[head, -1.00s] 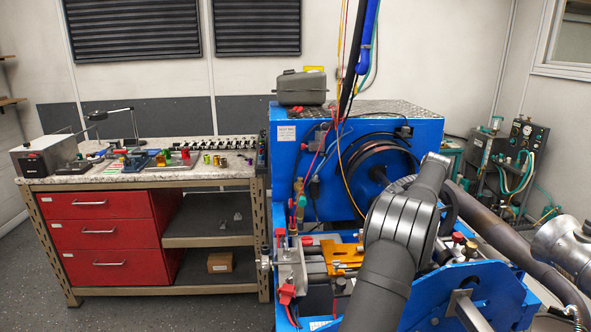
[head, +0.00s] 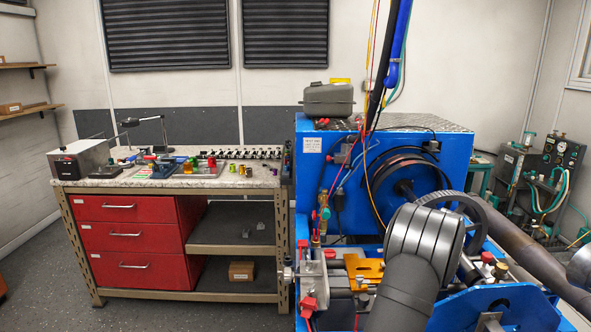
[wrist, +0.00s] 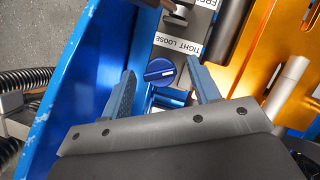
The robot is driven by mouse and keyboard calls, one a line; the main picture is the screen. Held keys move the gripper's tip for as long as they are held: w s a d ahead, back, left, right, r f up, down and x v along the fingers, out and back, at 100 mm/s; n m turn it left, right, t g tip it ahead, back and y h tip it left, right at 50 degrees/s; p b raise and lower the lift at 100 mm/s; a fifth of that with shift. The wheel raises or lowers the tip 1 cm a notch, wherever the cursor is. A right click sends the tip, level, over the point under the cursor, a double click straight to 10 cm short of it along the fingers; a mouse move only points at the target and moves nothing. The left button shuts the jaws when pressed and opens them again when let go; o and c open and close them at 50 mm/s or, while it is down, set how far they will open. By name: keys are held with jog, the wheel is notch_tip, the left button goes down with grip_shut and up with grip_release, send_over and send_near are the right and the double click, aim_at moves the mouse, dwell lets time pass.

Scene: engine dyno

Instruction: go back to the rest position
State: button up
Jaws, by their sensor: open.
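My gripper (wrist: 161,68) is in the wrist view, with its two blue-grey fingers apart and nothing held. A white label (wrist: 177,44) reading TIGHT and LOOSE is beside the knob. In the head view my dark arm stands in front of the blue engine rig (head: 312,180), and my gripper is hidden there.
A blue wall (wrist: 75,75) runs close to the left finger in the wrist view, and an orange plate (wrist: 262,55) lies to the right. In the head view, a workbench (head: 240,181) with red drawers stands left of the rig.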

jog(key=v, duration=1.2)
jog(key=x, duration=1.2)
jog(key=shift+s+a+f, duration=0.1)
jog(key=shift+f, duration=0.1)
jog(key=shift+w+r+n, duration=0.15)
jog(key=shift+w+n, duration=0.05)
jog(key=shift+n, duration=0.2)
jog(key=n+g+h, duration=0.1)
jog(key=n, duration=0.3)
jog(key=n+h, duration=0.1)
jog(key=n, duration=0.1)
jog(key=n+g+h, duration=0.1)
jog(key=n, duration=0.2)
jog(key=shift+w+a+n, duration=0.1)
jog(key=shift+a+n, duration=0.05)
jog(key=shift+n, duration=0.15)
jog(key=n+h, duration=0.1)
jog(key=n, duration=0.2)
jog(key=n+h, duration=0.1)
jog(key=n, duration=0.1)
jog(key=shift+a+n+h, duration=0.15)
jog(key=shift+n+h, duration=0.15)
jog(key=shift+n, duration=0.1)
jog(key=n, duration=0.2)
jog(key=n+t+h, duration=0.1)
jog(key=n, duration=0.1)
jog(key=shift+a+n+h, duration=0.1)
jog(key=shift+n+h, duration=0.2)
jog(key=shift+n, duration=0.1)
